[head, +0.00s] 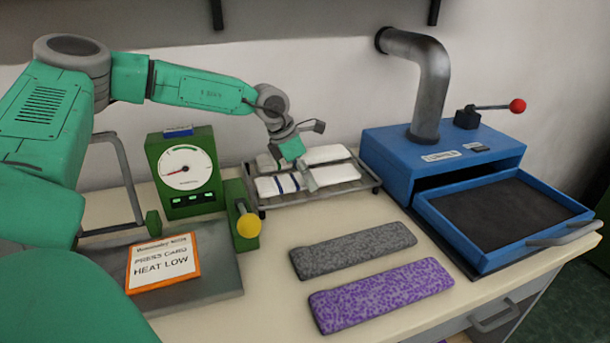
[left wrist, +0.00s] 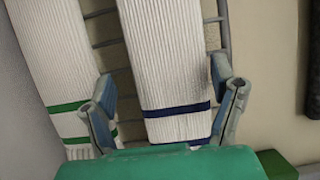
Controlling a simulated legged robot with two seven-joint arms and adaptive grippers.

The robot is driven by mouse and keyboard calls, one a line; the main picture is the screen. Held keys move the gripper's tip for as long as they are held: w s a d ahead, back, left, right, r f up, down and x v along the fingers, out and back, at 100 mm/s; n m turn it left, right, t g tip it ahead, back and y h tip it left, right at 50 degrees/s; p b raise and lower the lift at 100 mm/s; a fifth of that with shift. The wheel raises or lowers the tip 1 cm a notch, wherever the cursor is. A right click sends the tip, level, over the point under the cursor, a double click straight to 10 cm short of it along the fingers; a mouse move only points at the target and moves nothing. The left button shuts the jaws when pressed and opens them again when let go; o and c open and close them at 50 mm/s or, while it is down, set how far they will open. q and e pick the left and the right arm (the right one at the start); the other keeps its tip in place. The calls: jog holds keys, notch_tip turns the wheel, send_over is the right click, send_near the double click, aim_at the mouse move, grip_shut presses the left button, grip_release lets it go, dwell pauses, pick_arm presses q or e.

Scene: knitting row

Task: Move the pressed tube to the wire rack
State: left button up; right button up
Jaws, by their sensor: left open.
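The wire rack (head: 321,199) stands at the back of the table. Two white ribbed knitted tubes lie on it. The front tube (head: 337,174) has dark blue bands; in the left wrist view the blue-banded tube (left wrist: 165,50) lies between my fingers. The back tube (head: 326,154) is partly hidden by my gripper; the left wrist view shows a tube with green bands (left wrist: 52,55) beside the blue-banded one. My left gripper (head: 305,178) is open at the rack, its fingers (left wrist: 165,105) on either side of the blue-banded tube. I cannot tell whether they touch it. My right gripper is not in view.
A blue press (head: 395,160) with an open drawer (head: 470,255) stands right. Grey (head: 352,249) and purple (head: 380,295) pads lie in front of the rack.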

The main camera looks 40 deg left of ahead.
pick_arm(q)
jog(key=shift+d+r, duration=0.25)
jog(key=shift+d, duration=0.4)
jog(key=shift+d+r, duration=0.1)
jog(key=shift+r, duration=0.25)
jog(key=a+p+v, duration=0.1)
jog(key=p+v, duration=0.1)
jog(key=v, duration=0.9)
jog(key=shift+s, duration=0.2)
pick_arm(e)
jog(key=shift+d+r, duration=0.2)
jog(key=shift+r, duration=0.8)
